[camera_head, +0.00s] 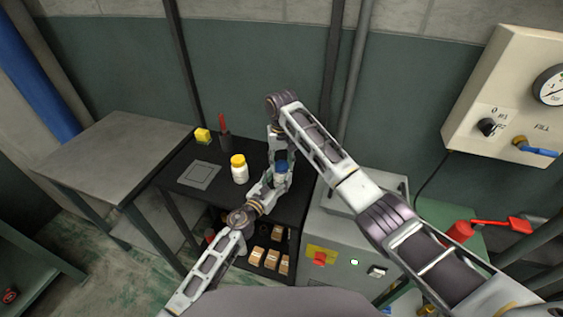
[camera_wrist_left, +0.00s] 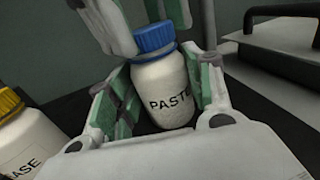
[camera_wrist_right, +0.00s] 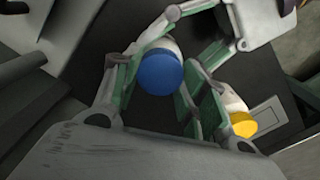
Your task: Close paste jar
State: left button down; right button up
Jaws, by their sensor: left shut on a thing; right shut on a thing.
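The white paste jar (camera_wrist_left: 165,90), labelled "PASTE", has a blue lid (camera_wrist_left: 153,40) on its mouth. Whether the lid is fully screwed down I cannot tell. The jar also shows in the head view (camera_head: 281,179), over the right part of the black table. My left gripper (camera_wrist_left: 165,105) is shut on the jar's body, one finger on each side. My right gripper (camera_wrist_right: 157,85) comes from above and is shut on the blue lid, which also shows in the right wrist view (camera_wrist_right: 160,72). In the head view, the right arm's links partly hide the hold.
A yellow-capped white jar (camera_head: 239,170) stands left of the paste jar on the black table (camera_head: 213,194). A grey machine (camera_head: 335,240) stands right.

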jog(key=m, duration=0.4)
jog(key=shift+a+m, duration=0.1)
jog(key=shift+m, duration=0.2)
jog(key=m, duration=0.3)
jog(key=shift+m, duration=0.4)
jog(key=m, duration=0.3)
jog(key=shift+m, duration=0.3)
jog(key=m, duration=0.4)
jog(key=shift+m, duration=0.3)
jog(key=o, duration=0.7)
jog(key=shift+c, duration=0.2)
